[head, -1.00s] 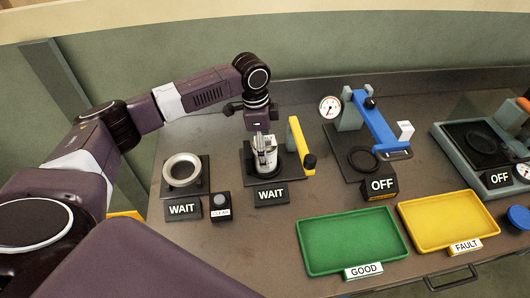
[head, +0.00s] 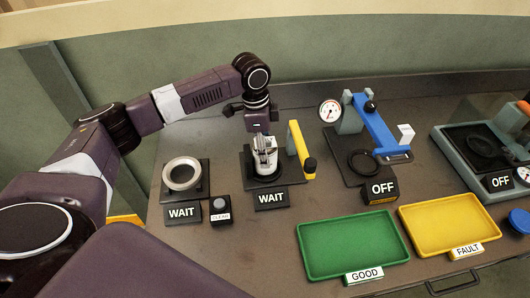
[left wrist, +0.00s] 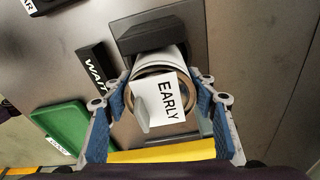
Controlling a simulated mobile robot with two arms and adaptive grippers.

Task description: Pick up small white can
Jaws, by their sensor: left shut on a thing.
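The small white can (head: 264,168) stands upright on the dark base of the middle station, behind a WAIT sign. It also shows in the left wrist view (left wrist: 172,60) as a pale cylinder with a brownish rim. A white card reading EARLY (left wrist: 168,98) covers much of its top. My left gripper (head: 265,146) points down over the can. In the left wrist view its blue-padded fingers (left wrist: 160,92) are shut on the can from both sides. The contact itself is partly hidden. My right gripper is not in view.
A yellow lever (head: 301,150) stands close right of the can. A silver ring fixture (head: 182,174) and a small button box (head: 220,208) are to the left. A blue lever press (head: 376,128) is to the right. Green GOOD (head: 352,246) and yellow FAULT (head: 449,224) trays lie in front.

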